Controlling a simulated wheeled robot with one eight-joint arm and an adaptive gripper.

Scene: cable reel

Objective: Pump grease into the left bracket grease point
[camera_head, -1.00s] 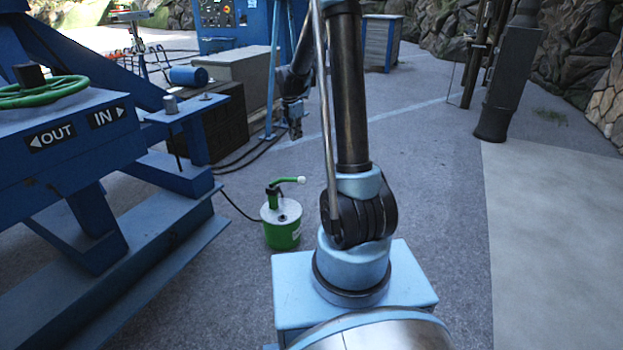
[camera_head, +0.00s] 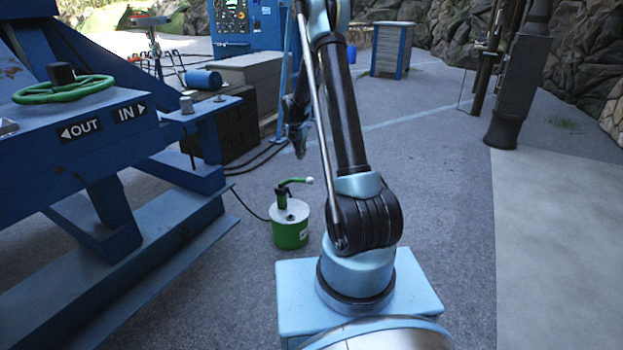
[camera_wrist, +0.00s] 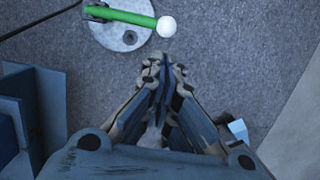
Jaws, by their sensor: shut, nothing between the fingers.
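The grease pump (camera_head: 291,232) is a green bucket with a grey lid, standing upright on the floor left of my arm's base. Its green lever (camera_head: 294,181) ends in a white knob (camera_head: 309,181). In the wrist view the lid (camera_wrist: 128,41), green lever (camera_wrist: 125,15) and white knob (camera_wrist: 167,26) show at the top. My gripper (camera_head: 299,152) points down beyond and above the pump in the head view. In the wrist view my gripper (camera_wrist: 160,62) is shut and empty, its tips apart in the picture from the knob. I cannot make out the left bracket grease point.
The blue reel frame (camera_head: 190,240), with a green handwheel (camera_head: 64,90) and OUT/IN labels, fills the left. A dark hose runs from the pump toward it. A blue cabinet (camera_head: 232,20) stands behind. Open floor (camera_head: 440,200) lies to the right.

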